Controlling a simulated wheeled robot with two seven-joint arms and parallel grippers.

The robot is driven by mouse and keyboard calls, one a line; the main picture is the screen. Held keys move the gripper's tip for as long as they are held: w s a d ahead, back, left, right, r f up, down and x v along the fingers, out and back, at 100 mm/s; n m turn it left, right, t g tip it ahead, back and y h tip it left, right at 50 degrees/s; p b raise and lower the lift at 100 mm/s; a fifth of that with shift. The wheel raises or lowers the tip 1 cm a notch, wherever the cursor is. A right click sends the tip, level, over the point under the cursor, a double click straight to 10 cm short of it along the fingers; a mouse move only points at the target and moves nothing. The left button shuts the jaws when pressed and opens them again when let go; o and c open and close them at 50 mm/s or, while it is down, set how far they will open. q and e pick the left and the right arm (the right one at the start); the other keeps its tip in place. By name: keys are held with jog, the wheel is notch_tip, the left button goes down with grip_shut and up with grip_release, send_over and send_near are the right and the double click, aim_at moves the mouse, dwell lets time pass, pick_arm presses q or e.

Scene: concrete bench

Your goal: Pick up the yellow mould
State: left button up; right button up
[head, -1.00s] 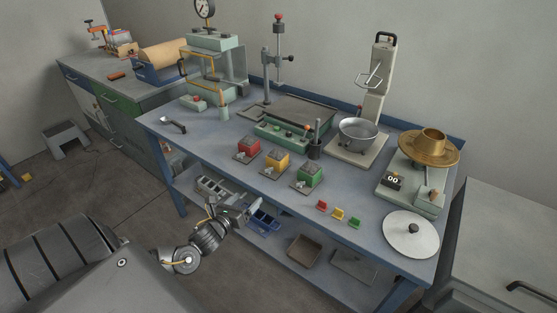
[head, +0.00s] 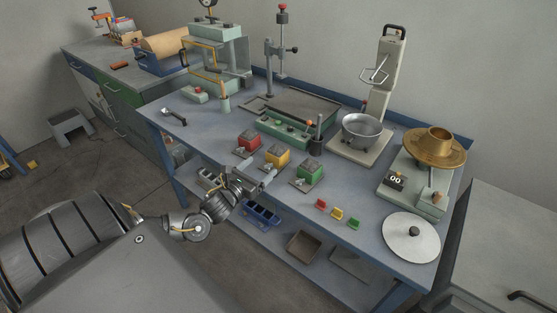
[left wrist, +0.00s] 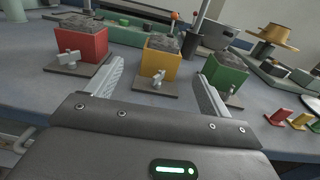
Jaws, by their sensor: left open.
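The yellow mould (head: 277,157) is a cube filled with grey material on a dark base plate with a clamp screw. It stands on the bench between the red mould (head: 249,142) and the green mould (head: 310,171). In the left wrist view the yellow mould (left wrist: 161,62) is straight ahead, between and beyond the fingers. My left gripper (head: 266,180) is open and empty, at the bench's front edge just short of the yellow mould. The red mould (left wrist: 82,42) is left of the fingers and the green mould (left wrist: 225,76) is behind the right finger. My right gripper is not seen.
Small red, yellow and green tags (head: 337,213) lie right of the moulds. A black pen cup (head: 316,148) stands behind the green mould. A scale with a brass pan (head: 435,152), a metal bowl (head: 362,130) and a round lid (head: 410,238) occupy the right side.

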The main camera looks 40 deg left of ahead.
aim_at(272, 158)
pick_arm(q)
jog(key=shift+w, duration=1.1)
jog(key=shift+w+r, duration=0.1)
jog(key=shift+w, duration=0.3)
jog(key=w+p, duration=0.1)
jog(key=w, duration=0.2)
jog(key=shift+w, duration=0.7)
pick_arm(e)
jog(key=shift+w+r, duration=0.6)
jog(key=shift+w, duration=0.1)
